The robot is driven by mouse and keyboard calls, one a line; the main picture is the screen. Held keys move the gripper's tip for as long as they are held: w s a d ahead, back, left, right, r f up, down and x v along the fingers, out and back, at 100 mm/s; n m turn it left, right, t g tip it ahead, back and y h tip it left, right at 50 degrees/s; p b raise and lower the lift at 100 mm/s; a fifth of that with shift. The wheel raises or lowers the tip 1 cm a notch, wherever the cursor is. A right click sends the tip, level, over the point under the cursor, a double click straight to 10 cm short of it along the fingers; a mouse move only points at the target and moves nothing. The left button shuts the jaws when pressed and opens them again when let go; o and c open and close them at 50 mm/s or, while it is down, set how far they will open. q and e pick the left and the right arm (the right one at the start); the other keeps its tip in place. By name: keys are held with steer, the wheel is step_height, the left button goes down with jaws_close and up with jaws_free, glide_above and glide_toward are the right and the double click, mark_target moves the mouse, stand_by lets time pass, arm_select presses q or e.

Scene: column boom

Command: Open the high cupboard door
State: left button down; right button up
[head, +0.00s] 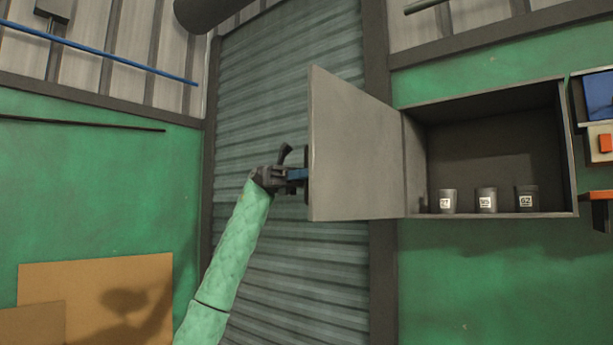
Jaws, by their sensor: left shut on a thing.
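The high cupboard (495,216) is a grey box on the green wall at the right of the head view. Its door (355,150) is hinged on the left side and stands swung wide open, out to the left. The inside is in plain view. The handle is mostly hidden by the gripper and the door's edge. My right gripper is not in view.
Several grey cups with white labels, such as this one (486,200), stand on the cupboard floor. A corrugated shutter (290,90) lies behind the door. Orange and blue items (598,95) sit right of the cupboard. Brown boards (100,290) lean at the lower left.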

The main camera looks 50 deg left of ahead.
arm_select(q)
steer(key=shift+d, duration=0.1)
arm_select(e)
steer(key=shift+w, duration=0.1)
arm_select(q)
steer(key=c, duration=1.8)
jaws_free()
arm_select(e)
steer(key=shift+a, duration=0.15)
arm_select(q)
steer(key=a, duration=0.5)
steer(key=a+b, duration=0.1)
steer(key=a, duration=0.2)
steer(key=shift+w, duration=0.25)
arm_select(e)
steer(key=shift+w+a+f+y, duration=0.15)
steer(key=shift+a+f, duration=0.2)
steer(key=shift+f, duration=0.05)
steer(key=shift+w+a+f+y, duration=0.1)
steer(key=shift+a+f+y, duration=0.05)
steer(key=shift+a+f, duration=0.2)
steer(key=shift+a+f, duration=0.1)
